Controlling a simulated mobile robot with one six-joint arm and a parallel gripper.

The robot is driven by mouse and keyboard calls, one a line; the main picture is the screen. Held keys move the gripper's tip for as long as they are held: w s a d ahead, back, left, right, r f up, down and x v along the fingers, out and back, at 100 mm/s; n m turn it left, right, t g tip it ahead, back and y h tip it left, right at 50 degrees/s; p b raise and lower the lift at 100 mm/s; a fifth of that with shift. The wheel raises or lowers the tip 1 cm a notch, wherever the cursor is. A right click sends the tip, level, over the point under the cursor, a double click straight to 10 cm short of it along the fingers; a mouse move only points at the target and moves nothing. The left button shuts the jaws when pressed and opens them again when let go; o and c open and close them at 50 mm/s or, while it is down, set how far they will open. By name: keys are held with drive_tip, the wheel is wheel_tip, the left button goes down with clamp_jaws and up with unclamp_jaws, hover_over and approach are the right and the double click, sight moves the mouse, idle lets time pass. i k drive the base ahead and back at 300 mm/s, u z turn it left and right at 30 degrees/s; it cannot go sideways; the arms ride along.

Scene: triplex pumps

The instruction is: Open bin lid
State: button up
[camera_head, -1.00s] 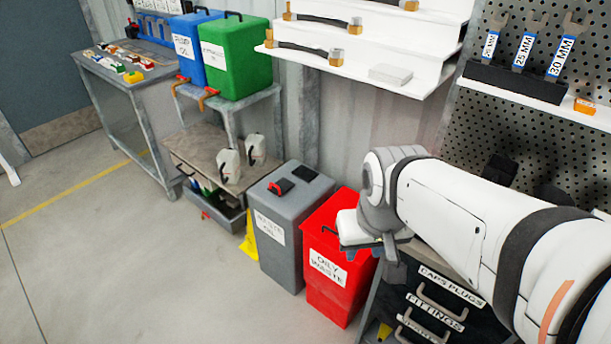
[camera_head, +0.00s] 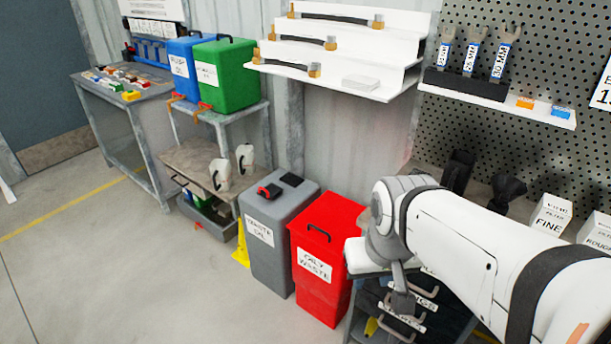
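The red oily waste bin (camera_head: 317,285) stands on the floor in the lower middle. Its red lid looks shut, with a dark handle (camera_head: 319,234) on top. The grey waste oil bin (camera_head: 268,259) stands just left of it; its top carries a red-and-black fitting and a dark patch. My white arm comes in from the right. My gripper (camera_head: 402,303) is to the right of the red bin, in front of the drawer cabinet, apart from the lid handle. Its fingers are mostly hidden, so I cannot tell whether it is open.
The dark drawer cabinet (camera_head: 385,330) stands right of the red bin. Stepped white shelves (camera_head: 340,71) with hoses hang above. Blue (camera_head: 184,69) and green (camera_head: 226,76) containers stand on a rack at left. Floor in front of the bins is clear.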

sight(330, 220)
drive_tip(key=i, duration=0.85)
drive_tip(key=u, duration=0.05)
